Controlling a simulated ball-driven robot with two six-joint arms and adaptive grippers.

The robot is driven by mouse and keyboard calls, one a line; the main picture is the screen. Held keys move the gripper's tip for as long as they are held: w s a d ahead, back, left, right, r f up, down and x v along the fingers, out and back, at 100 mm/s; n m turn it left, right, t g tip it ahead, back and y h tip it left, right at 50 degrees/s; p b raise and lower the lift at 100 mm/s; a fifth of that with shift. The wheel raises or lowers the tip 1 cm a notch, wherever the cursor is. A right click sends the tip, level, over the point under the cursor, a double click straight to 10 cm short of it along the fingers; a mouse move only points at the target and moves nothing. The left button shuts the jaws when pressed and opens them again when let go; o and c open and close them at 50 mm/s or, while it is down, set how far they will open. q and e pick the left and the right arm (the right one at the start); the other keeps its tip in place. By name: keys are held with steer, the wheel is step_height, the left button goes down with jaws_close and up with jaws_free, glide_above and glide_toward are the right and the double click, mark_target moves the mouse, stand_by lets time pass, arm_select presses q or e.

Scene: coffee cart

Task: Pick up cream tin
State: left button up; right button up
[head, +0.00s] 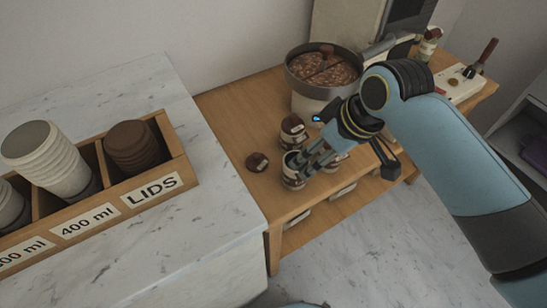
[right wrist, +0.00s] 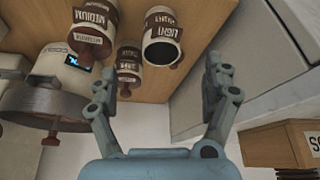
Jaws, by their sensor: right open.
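Several cream tins with brown label bands stand on the wooden cart. An open cream tin (head: 291,181) with a dark mouth is near the cart's front edge; it seems to be the tin marked LIGHT (right wrist: 164,22) in the right wrist view. A brown-lidded tin (head: 292,133) stands behind it. The right wrist view also shows a tin marked MEDIUM (right wrist: 93,18) and a third tin (right wrist: 129,62). My right gripper (head: 303,165) is open and empty, its fingertips close beside the open tin; contact cannot be told. It also shows in the right wrist view (right wrist: 169,80). My left gripper is not seen.
A brown lid (head: 257,162) lies left of the open tin. A round bean container (head: 309,98) stands behind. A marble counter (head: 215,205) with a wooden cup-and-lid box (head: 181,152) is at left. A white tray (head: 458,85) sits at far right.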

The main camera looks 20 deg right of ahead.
mark_target(297, 173)
steer(key=x, duration=0.4)
steer(key=shift+w+f+b, duration=0.2)
steer(key=shift+f+b, duration=0.15)
steer(key=x, duration=0.6)
steer(key=shift+w+a+r, duration=0.2)
steer(key=shift+a, duration=0.05)
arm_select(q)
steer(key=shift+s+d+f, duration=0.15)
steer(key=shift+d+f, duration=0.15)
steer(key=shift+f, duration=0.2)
arm_select(e)
steer(key=c, duration=1.5)
steer(key=shift+r, duration=0.15)
